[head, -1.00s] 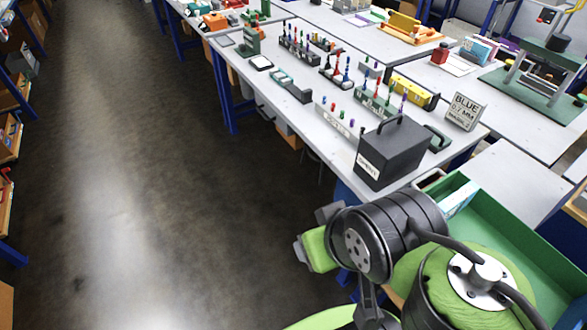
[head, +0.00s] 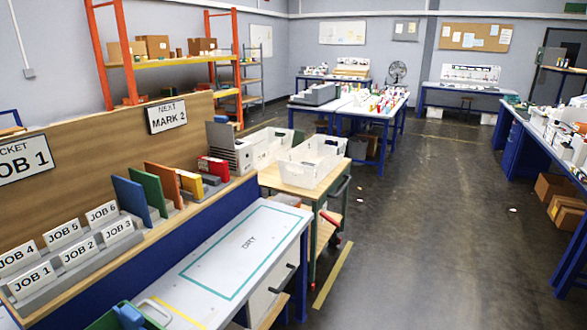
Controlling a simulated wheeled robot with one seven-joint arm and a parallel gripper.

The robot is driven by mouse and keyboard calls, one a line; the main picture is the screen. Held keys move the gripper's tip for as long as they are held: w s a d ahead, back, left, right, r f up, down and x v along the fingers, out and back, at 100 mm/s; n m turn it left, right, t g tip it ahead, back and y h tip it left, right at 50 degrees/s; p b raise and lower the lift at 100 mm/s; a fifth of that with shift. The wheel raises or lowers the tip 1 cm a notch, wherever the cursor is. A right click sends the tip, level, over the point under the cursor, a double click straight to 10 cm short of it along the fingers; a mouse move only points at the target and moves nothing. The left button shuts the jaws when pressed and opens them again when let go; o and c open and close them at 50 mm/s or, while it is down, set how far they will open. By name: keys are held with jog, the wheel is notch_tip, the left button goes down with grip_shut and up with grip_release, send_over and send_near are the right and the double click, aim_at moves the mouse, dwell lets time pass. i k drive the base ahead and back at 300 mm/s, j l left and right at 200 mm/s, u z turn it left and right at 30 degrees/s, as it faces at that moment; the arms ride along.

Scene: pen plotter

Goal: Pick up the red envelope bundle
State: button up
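A red block-like item with a dark front (head: 214,168) sits toward the far end of the wooden ledge at left. It may be the red envelope bundle, but it is too small to tell. Beside it on the nearer side stand a yellow item (head: 190,183), an orange item (head: 161,182), a green item (head: 141,189) and a blue item (head: 132,199), all leaning upright in a row. My gripper is not in view.
Job cards (head: 78,249) stand at the near left. White bins (head: 311,161) stand on a wooden cart (head: 300,187). The floor aisle (head: 430,230) on the right is open.

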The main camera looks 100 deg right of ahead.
aim_at(215, 167)
jog(key=z, duration=2.85)
